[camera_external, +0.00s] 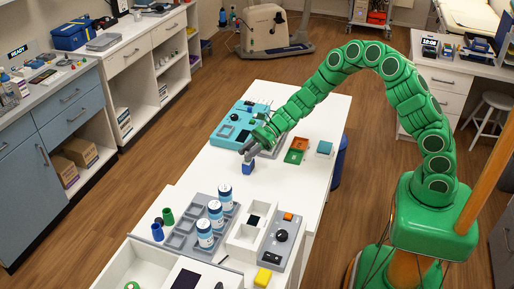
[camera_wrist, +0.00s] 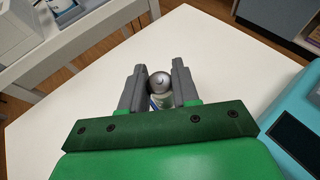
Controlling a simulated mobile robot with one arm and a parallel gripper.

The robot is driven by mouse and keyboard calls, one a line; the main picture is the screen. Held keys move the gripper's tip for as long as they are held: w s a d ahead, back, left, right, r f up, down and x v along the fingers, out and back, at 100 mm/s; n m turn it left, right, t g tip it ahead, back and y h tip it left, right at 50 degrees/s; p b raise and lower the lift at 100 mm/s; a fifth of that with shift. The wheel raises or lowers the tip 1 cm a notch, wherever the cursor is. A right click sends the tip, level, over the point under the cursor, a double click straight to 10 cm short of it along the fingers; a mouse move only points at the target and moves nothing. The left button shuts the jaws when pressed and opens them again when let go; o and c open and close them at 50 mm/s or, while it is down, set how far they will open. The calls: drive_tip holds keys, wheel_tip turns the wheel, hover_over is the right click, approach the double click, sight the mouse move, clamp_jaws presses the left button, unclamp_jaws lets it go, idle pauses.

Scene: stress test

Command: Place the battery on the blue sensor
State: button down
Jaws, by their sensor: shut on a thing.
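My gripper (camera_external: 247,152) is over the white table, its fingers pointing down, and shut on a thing. In the wrist view the gripper (camera_wrist: 159,84) has its two grey fingers on either side of a round, silver-topped piece, which looks like the battery (camera_wrist: 160,81). A small blue block (camera_external: 248,168), which looks like the blue sensor, is directly below the fingertips in the external view. A sliver of blue also shows under the silver piece in the wrist view. I cannot tell whether the silver piece touches the blue block. The fingers hide much of both.
A teal device (camera_external: 228,131) stands behind the gripper. Nearer are a grey rack (camera_external: 180,240) with blue-and-white bottles and a grey control box (camera_external: 277,247). The white table around the blue block is clear.

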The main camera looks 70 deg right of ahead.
drive_tip(key=shift+f, duration=0.1)
drive_tip(key=c, duration=0.8)
unclamp_jaws()
